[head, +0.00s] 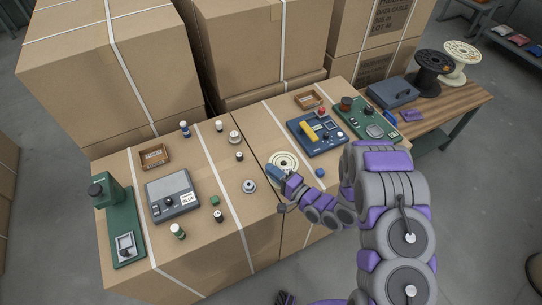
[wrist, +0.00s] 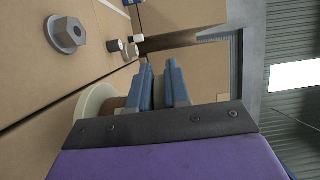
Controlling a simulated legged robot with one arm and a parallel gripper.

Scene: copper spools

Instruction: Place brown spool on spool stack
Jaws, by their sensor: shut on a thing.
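In the head view a pale cream-flanged spool (head: 284,158) is at my gripper (head: 276,174), over the middle of the cardboard boxtop. In the wrist view its cream flange (wrist: 95,101) and brown winding (wrist: 116,103) show left of my blue fingers (wrist: 160,84). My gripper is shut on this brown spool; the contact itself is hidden. I cannot tell whether the spool touches the box. A black spool (head: 429,76) and a cream spool (head: 461,54) stand on the wooden bench at the right; I cannot tell whether either is the spool stack.
A grey flanged nut (head: 249,186) lies left of my gripper. Several small spools are scattered farther left. A blue device (head: 318,148), green board (head: 369,124), grey device (head: 172,200) and green press (head: 117,224) occupy the boxes. Tall cartons (head: 110,70) stand behind.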

